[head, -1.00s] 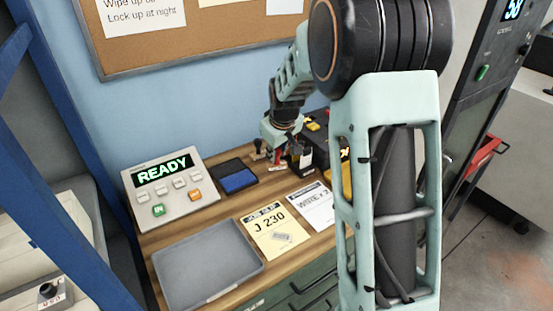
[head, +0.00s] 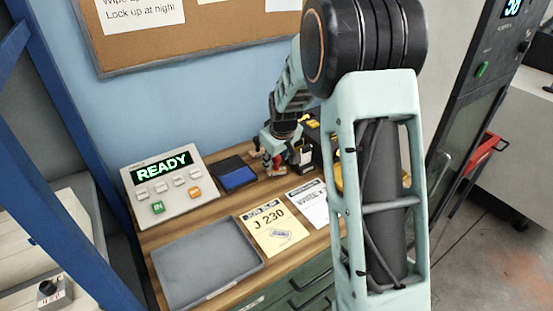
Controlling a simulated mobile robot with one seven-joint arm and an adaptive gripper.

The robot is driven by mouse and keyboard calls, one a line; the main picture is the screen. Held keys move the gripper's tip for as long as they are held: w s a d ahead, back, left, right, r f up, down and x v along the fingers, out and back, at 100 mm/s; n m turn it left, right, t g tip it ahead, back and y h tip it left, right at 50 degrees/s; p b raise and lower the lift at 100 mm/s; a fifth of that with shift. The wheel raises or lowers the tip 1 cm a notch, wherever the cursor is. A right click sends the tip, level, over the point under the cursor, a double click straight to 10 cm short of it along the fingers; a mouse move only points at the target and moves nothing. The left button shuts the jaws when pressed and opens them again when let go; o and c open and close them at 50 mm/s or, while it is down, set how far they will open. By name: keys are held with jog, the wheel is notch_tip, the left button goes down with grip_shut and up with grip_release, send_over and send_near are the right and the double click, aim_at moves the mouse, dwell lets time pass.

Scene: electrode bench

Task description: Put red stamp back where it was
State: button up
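A small red piece, likely the red stamp (head: 277,164), shows at the back of the wooden bench. My gripper (head: 271,166) points down at the same spot, right of the ink pad. The gripper's fingers are small and dark in the head view, and I cannot tell whether they are closed on the stamp or only around or beside it. A dark stamp-like handle (head: 255,154) stands just left of the gripper. The blue ink pad (head: 238,179) lies open. The yellow job slip J 230 (head: 272,228) bears a small mark.
The grey READY panel (head: 165,185) stands at the left. An empty grey tray (head: 207,270) lies at the bench front. A white sheet (head: 309,203) lies right of the slip. My forearm hides the bench's right part.

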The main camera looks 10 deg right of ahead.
jog(key=shift+s+r, duration=0.1)
jog(key=shift+r, duration=0.4)
jog(key=v, duration=1.1)
jog(key=shift+r, duration=0.15)
jog(key=shift+s, duration=0.1)
